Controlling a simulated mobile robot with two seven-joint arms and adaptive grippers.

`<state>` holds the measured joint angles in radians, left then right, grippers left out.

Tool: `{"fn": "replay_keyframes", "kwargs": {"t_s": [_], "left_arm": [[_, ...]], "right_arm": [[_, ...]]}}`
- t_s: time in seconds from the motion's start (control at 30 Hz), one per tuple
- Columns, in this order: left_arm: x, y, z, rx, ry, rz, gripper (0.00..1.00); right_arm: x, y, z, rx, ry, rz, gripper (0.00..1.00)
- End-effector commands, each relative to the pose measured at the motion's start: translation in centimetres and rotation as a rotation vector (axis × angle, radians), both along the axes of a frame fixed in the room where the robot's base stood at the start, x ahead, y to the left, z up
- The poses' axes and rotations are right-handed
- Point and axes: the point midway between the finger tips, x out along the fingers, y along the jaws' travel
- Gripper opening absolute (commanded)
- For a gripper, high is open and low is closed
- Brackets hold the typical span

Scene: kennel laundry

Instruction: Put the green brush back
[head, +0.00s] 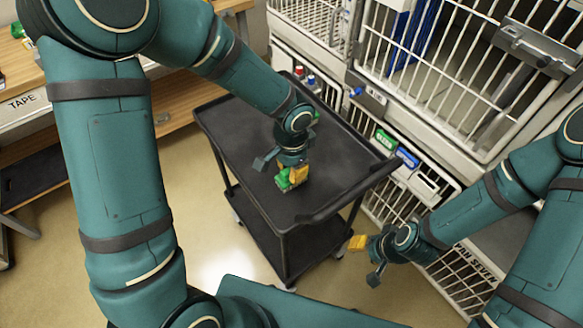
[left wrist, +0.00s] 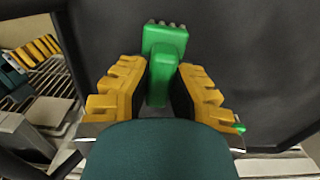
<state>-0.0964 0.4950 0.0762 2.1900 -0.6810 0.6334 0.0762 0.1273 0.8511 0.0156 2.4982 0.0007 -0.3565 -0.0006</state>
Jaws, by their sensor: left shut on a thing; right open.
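The green brush (head: 283,182) is in my left gripper (head: 291,174) over the black cart top. In the left wrist view the brush (left wrist: 163,50) shows between the yellow fingers of the left gripper (left wrist: 155,95), which are shut on it. Its wide head with pale bristle tips points to the top of that view. I cannot tell whether the brush touches the cart top. My right gripper (head: 365,260) is open and empty, to the right of the cart, in front of the lower kennel bars.
The black cart (head: 222,122) has raised rims. Behind it stand barred kennels (head: 440,70). A holder on the kennel front carries a green item (head: 385,140), a blue item (head: 408,157) and a white slot (head: 426,184) that looks empty. A wooden bench (head: 185,105) is at the left.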

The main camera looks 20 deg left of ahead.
Motion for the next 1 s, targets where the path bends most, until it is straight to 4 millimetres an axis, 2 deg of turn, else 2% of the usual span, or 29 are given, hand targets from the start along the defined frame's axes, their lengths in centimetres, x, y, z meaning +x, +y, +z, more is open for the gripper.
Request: {"fn": "replay_keyframes", "kwargs": {"t_s": [0.6, 0.63, 0.7, 1.0], "left_arm": [[0.01, -0.01, -0.55, 0.000, 0.000, 0.000, 0.00], [0.01, -0.01, -0.52, 0.000, 0.000, 0.000, 0.28], [0.01, -0.01, -0.50, 0.000, 0.000, 0.000, 0.45], [0.01, 0.01, -0.41, 0.000, 0.000, 0.000, 0.45]], "right_arm": [[-0.02, 0.00, -0.55, 0.000, 0.000, 0.000, 0.48], [-0.02, -0.01, -0.52, 0.000, 0.000, 0.000, 0.48], [-0.01, -0.01, -0.49, 0.000, 0.000, 0.000, 0.48], [0.00, 0.00, -0.48, 0.000, 0.000, 0.000, 0.48]]}}
